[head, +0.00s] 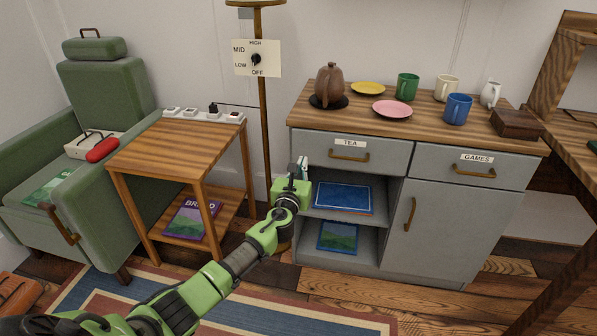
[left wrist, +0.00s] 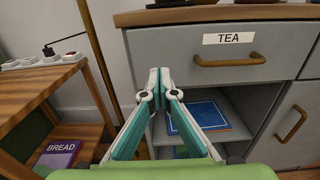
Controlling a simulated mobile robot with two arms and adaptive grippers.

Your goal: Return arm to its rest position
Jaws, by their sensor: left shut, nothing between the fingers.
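My left arm reaches from the lower left of the head view, and its gripper (head: 302,167) is in front of the left edge of the grey cabinet (head: 447,225). In the left wrist view the two fingers of the left gripper (left wrist: 159,78) meet at the tips and hold nothing. I cannot tell whether the fingertips touch the cabinet. My right gripper is not in view.
A wooden side table (head: 177,146) with a power strip stands left of my gripper, beside a green armchair (head: 110,110). A lamp pole (head: 264,118) rises behind. Mugs, plates and a brown teapot (head: 329,84) stand on the cabinet.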

